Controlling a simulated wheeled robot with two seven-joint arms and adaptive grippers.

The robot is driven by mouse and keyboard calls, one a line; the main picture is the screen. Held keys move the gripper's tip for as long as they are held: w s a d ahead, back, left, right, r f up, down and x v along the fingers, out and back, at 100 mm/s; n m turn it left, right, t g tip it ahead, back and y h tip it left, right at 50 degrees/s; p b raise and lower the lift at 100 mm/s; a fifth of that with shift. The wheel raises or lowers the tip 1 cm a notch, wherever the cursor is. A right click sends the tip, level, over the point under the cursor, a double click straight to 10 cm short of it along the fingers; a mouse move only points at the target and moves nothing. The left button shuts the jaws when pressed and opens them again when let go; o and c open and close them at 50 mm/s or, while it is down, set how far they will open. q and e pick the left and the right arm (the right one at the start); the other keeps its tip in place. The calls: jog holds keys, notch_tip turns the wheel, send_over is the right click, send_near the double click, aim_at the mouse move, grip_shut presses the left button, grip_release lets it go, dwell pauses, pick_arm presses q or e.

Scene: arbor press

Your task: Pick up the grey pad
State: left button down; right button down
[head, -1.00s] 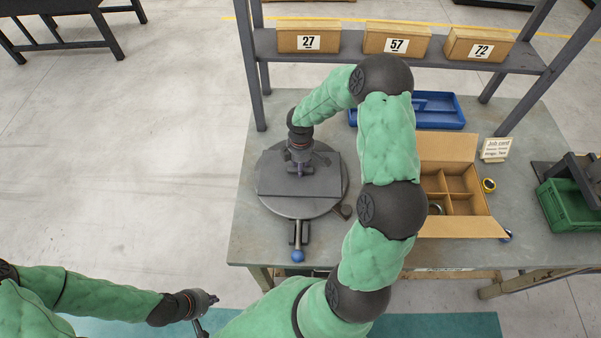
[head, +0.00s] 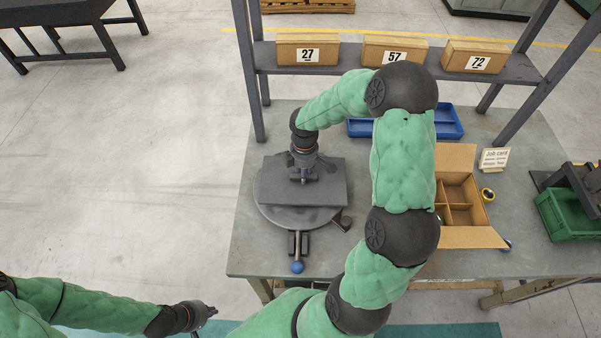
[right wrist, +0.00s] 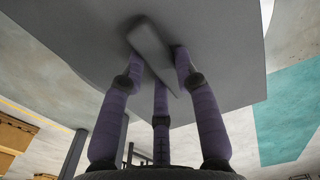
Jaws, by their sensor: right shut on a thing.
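The grey pad (head: 325,188) is a flat rectangular plate, seen over the round dark turntable (head: 285,218) on the workbench. It appears raised above the turntable and covers much of it. My right gripper (head: 303,178) points down at the pad's middle. In the right wrist view the pad (right wrist: 230,60) fills the upper part, and my right gripper's purple fingers are shut on the bar-like grip (right wrist: 152,50) on its face. My left gripper (head: 208,311) hangs at the lower left, away from the bench; its fingers are too small to read.
A shelf (head: 400,62) with numbered boxes spans the back. A blue-knobbed lever (head: 297,267) points forward.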

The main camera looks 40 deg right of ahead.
aim_at(309, 185)
jog(key=s+r, duration=0.1)
jog(key=r, duration=0.1)
jog(key=s+r, duration=0.1)
jog(key=s, duration=0.1)
jog(key=shift+s+a+r, duration=0.1)
jog(key=shift+a+r, duration=0.1)
jog(key=shift+r, duration=0.15)
jog(key=s+r, duration=0.1)
jog(key=s, duration=0.1)
jog(key=s+r, duration=0.1)
jog(key=s, duration=0.1)
jog(key=s+a, duration=0.1)
jog(key=s, duration=0.1)
jog(key=shift+s+r, duration=0.3)
jog(key=shift+r, duration=0.1)
jog(key=shift+s+a+r+p, duration=0.1)
jog(key=shift+s+r+p, duration=0.1)
jog(key=shift+s, duration=0.25)
jog(key=shift+s+r+p, duration=0.1)
jog(key=shift+s+r, duration=0.05)
jog(key=shift+s, duration=0.3)
